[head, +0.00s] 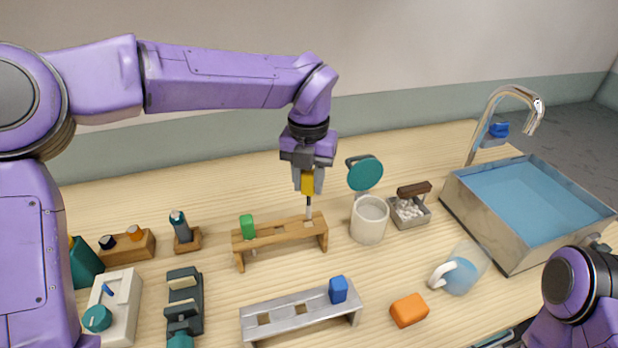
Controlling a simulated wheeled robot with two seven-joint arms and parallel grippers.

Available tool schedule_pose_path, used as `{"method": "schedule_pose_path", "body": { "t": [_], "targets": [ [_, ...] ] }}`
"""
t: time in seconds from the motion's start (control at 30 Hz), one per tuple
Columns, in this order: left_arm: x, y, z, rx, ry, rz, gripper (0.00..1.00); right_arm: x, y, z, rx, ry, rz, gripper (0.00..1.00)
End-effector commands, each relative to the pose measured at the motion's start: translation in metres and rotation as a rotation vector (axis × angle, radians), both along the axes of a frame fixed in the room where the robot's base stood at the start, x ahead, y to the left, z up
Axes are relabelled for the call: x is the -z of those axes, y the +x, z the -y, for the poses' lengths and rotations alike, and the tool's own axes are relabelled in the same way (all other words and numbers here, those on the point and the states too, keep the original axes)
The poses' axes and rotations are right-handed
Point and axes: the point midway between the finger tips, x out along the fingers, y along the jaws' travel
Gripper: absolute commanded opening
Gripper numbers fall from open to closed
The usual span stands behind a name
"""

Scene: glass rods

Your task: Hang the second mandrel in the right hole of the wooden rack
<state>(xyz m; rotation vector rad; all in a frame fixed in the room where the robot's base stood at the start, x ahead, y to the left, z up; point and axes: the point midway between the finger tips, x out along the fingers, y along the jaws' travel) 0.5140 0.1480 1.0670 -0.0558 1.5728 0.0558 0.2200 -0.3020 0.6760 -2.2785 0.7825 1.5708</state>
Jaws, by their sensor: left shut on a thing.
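The wooden rack (266,240) stands on the table in the head view, a low bench with holes in its top. A green-handled mandrel (247,226) sits upright in its left end. My left gripper (308,183) points down above the rack's right end and is shut on the yellow handle of the second mandrel (308,184). Its thin grey shaft hangs upright, with the lower end at the right hole; I cannot tell whether the tip is inside. My right arm shows only in part at the lower right, its gripper out of view.
A metal rack (290,318) with a blue-handled piece (338,290) stands in front. A white mug (369,221) is close right of the wooden rack, with a teal disc (365,173) behind it. A small torch-like tool (180,226) stands left. A sink (515,256) is far right.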

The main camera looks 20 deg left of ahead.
Motion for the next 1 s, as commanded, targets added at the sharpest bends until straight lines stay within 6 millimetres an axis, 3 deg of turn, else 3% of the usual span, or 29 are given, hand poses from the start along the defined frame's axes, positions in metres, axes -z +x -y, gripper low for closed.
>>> {"method": "schedule_pose_path", "body": {
  "t": [1.0],
  "targets": [
    [0.043,0.0,0.0,0.0,0.0,0.0,0.02,0.032,0.0,0.0,0.0,0.0,0.0,0.43]
  ]
}}
